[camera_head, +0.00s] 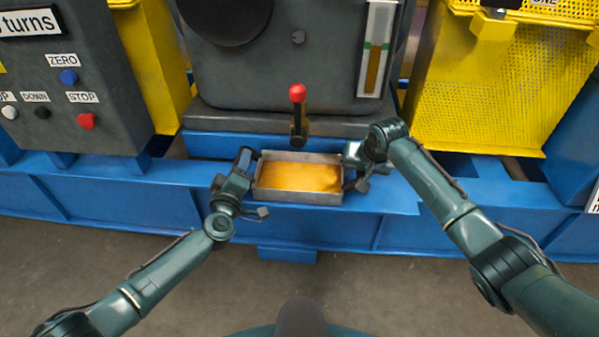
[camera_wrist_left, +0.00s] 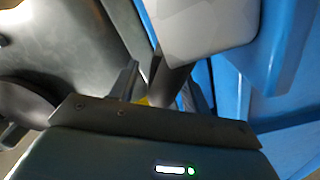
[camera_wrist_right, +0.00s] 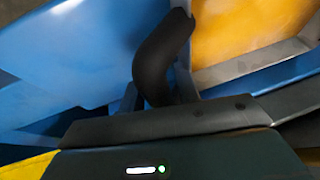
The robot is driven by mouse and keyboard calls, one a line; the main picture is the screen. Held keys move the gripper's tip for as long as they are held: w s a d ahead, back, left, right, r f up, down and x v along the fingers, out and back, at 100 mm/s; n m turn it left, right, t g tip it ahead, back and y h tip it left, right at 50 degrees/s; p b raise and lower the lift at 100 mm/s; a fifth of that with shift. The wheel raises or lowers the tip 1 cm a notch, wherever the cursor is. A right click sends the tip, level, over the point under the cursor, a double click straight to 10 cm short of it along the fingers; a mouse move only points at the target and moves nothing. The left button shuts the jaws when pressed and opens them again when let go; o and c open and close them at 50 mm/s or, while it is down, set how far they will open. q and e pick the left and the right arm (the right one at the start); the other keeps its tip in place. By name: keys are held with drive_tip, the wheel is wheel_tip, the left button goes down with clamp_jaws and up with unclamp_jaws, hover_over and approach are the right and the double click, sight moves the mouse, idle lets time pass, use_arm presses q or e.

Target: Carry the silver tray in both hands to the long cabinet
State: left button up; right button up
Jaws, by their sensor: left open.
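The silver tray (camera_head: 300,196) is a shallow rectangular pan with amber liquid in it. It sits at the blue ledge of the machine, below a red-knobbed lever. My left gripper (camera_head: 245,185) is at its left end, open, with a dark bar between its fingers in the left wrist view (camera_wrist_left: 165,90). My right gripper (camera_head: 357,175) is at its right end. In the right wrist view, its fingers (camera_wrist_right: 157,95) are close on both sides of a dark curved handle (camera_wrist_right: 163,50) beside the tray's rim. The contact itself is partly hidden.
The blue ledge (camera_head: 120,200) runs across the machine front. The red-knobbed lever (camera_head: 298,95) stands just behind the tray. A button panel (camera_head: 70,90) is left and a yellow mesh guard (camera_head: 490,90) right. Open floor (camera_head: 230,270) lies in front. No long cabinet is identifiable.

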use_arm(q)
drive_tip(key=shift+c, duration=0.5)
use_arm(e)
drive_tip(key=shift+c, duration=0.5)
use_arm(q)
drive_tip(key=c, duration=0.6)
use_arm(e)
clamp_jaws()
use_arm(q)
clamp_jaws()
drive_tip(key=shift+r, duration=0.1)
use_arm(e)
drive_tip(key=shift+r, duration=0.1)
